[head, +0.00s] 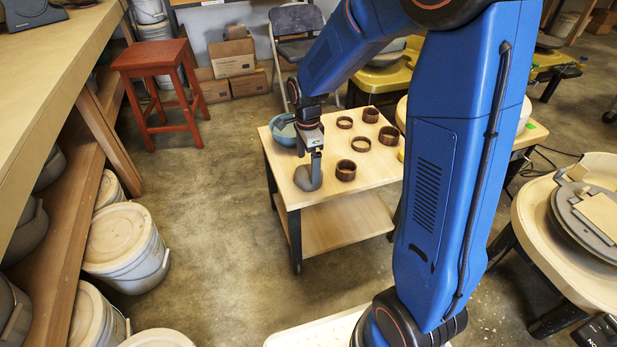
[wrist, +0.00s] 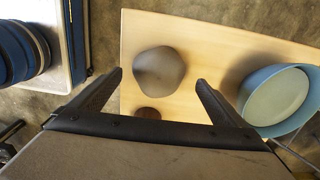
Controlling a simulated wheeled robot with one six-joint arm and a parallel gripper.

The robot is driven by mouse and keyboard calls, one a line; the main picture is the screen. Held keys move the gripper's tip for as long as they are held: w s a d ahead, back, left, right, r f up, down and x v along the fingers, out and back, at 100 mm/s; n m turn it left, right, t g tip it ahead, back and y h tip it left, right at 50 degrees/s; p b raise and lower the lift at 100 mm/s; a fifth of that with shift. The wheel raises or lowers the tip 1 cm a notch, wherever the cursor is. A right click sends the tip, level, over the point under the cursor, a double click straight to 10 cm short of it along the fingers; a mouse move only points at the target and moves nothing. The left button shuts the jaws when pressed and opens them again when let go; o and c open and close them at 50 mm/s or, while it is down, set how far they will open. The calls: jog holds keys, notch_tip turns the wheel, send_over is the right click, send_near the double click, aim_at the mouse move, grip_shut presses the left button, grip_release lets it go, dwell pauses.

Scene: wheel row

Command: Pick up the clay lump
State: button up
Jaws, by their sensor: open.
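The clay lump (head: 304,181) is a grey, rounded mass on the light wooden top of a small low table (head: 349,198). In the wrist view the lump (wrist: 160,70) lies in line with the gap between my fingers, with bare wood around it. My gripper (head: 316,168) is open, pointing down just over the lump; in the head view a finger covers part of it. In the wrist view my gripper (wrist: 160,80) has a dark finger to each side of the lump, with clear gaps. I cannot tell how far down the fingers reach.
A blue bowl (head: 275,133) stands beside the lump, close to my gripper; it also shows in the wrist view (wrist: 245,105). Several brown rings, one of them near the lump (head: 346,171), stand on the table. A red stool (head: 155,60) is behind left. Lidded buckets (head: 123,238) line the left.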

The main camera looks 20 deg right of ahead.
aim_at(308, 170)
notch_tip(308, 170, down, 4)
jog(key=shift+s+f, duration=0.1)
jog(key=c, duration=1.3)
jog(key=shift+o, duration=0.2)
